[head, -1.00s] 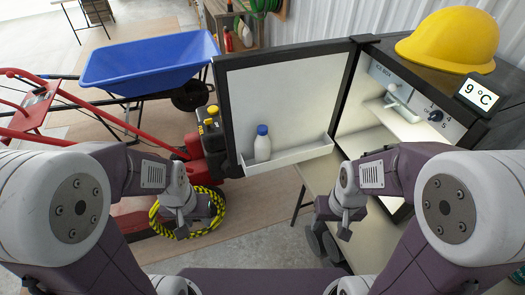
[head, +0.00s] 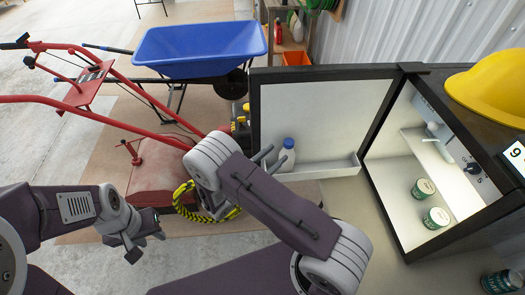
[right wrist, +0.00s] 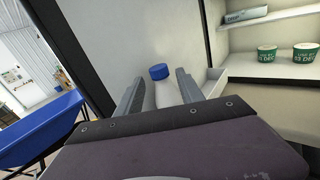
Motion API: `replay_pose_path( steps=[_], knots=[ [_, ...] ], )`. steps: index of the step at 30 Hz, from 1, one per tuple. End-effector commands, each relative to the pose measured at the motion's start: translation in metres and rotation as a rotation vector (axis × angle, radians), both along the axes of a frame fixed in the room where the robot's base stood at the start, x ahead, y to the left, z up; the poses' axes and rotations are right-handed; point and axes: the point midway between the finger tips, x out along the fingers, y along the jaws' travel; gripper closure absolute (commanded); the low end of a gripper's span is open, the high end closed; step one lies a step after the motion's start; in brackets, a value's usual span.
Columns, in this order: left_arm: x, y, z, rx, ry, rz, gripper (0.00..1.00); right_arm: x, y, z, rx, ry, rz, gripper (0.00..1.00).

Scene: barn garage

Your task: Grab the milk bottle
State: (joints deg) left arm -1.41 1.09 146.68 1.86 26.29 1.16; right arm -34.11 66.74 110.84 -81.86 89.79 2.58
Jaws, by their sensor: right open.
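The milk bottle (head: 287,156) is white with a blue cap. It stands upright in the shelf bin on the inside of the open fridge door (head: 330,105). My right gripper (head: 269,159) is open just left of the bottle in the head view. In the right wrist view the bottle (right wrist: 166,92) shows between the two open fingers (right wrist: 158,92), its lower part hidden behind the gripper body. No contact with the bottle can be made out. My left gripper (head: 146,246) hangs low at the left, away from the bottle; its jaw gap is unclear.
The fridge's lit interior (head: 400,185) holds green-and-white tubs (head: 436,218). A yellow hard hat (head: 492,88) lies on top. A blue wheelbarrow (head: 200,48) and a red machine (head: 160,175) stand left of the door. Another can (head: 500,282) is at lower right.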

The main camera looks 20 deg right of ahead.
Motion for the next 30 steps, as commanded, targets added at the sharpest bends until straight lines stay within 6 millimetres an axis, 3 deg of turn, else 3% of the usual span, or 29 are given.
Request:
replay_pose_path(
  steps=[3,8,15,20,25,30],
  knots=[
    [0.0,0.0,0.01,0.0,0.0,0.0,0.64,-0.011,0.015,-0.014,-0.048,0.068,0.064,0.55],
    [0.0,0.0,0.01,0.0,0.0,0.0,0.64,-0.011,0.02,-0.015,-0.051,0.073,0.084,0.55],
    [0.0,0.0,0.021,0.0,0.0,0.0,0.64,0.006,-0.009,-0.014,-0.05,0.073,0.079,0.55],
    [0.0,0.0,0.022,0.0,0.0,0.0,0.64,0.01,-0.014,-0.014,-0.049,0.072,0.08,0.55],
    [0.0,0.0,0.037,0.0,0.0,0.0,0.64,0.026,-0.039,-0.008,-0.05,0.073,0.075,0.55],
    [0.0,0.0,0.039,0.0,0.0,0.0,0.64,0.037,-0.055,-0.011,-0.05,0.072,0.078,0.55]
  ],
)
